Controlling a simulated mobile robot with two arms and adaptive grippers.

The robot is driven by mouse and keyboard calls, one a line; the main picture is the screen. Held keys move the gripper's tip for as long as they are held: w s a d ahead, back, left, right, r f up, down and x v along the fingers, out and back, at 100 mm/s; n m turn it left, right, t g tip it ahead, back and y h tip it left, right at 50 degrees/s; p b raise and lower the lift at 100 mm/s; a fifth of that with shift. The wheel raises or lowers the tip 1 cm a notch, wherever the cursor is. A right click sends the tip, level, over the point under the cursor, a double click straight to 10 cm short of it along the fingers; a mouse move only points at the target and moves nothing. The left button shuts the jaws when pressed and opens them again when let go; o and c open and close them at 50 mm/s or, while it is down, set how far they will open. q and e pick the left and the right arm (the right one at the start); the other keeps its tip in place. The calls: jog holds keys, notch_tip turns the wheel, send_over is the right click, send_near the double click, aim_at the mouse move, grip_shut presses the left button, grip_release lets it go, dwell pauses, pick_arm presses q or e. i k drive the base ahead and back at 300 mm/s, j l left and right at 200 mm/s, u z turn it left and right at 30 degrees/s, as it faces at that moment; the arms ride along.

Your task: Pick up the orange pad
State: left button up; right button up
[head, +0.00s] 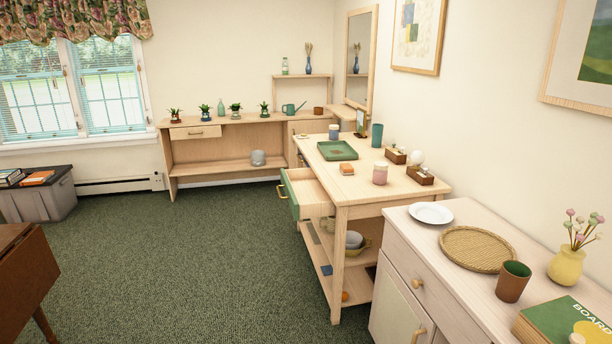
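A small orange block-like thing (346,168), which looks like the orange pad, lies on the light wood table with the open drawer. It sits just in front of the green tray (338,150) and left of a pink jar (380,173). Its top looks orange with a paler edge; it is too small to tell more. Neither of my grippers shows in the head view.
The table's drawer (308,192) with a green front stands open to the left. A pale cabinet (400,262) with a plate, a woven mat and a cup stands nearer, at right. A brown table (25,272) is at left. Green carpet (200,265) lies clear between.

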aim_at(346, 170)
jog(key=i+z, duration=0.15)
jog(key=i, duration=0.3)
jog(key=i+j+z, duration=0.1)
jog(key=i, duration=0.4)
jog(key=i+j+z, duration=0.15)
jog(key=i, duration=0.3)
jog(key=i+j+z, duration=0.1)
jog(key=i, duration=0.35)
jog(key=j, duration=0.1)
